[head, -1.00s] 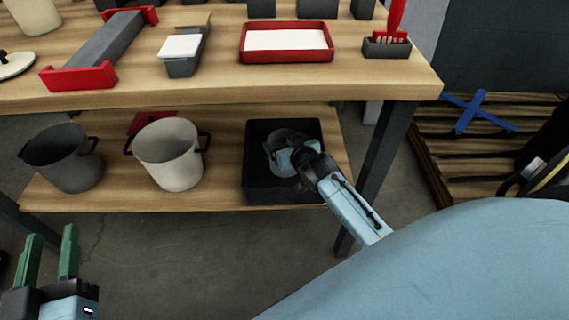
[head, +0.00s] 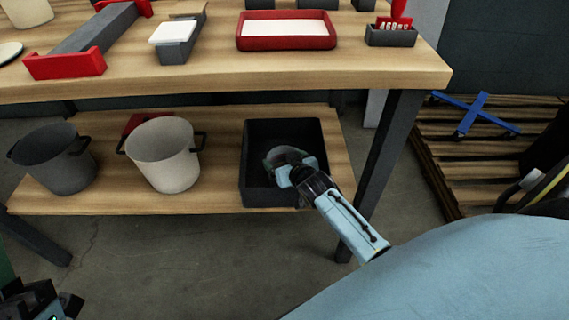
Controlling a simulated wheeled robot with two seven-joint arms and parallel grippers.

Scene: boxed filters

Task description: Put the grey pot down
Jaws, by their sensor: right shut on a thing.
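The grey pot (head: 275,156) is small and rounded and shows inside the black bin (head: 246,190) on the lower shelf. My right gripper (head: 291,168) is shut on it, reaching in over the bin's front right side. The gripper and wrist hide much of the pot, so I cannot tell whether it touches the bin floor. My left gripper (head: 30,300) shows only partly at the lower left corner, low in front of the shelf, and its fingertips are mostly out of view.
A larger dark grey pot (head: 60,165) and a cream pot (head: 165,160) stand left of the bin on the lower shelf (head: 215,190). The tabletop (head: 220,75) above holds a red tray (head: 286,43). A table leg (head: 385,160) stands right of the bin.

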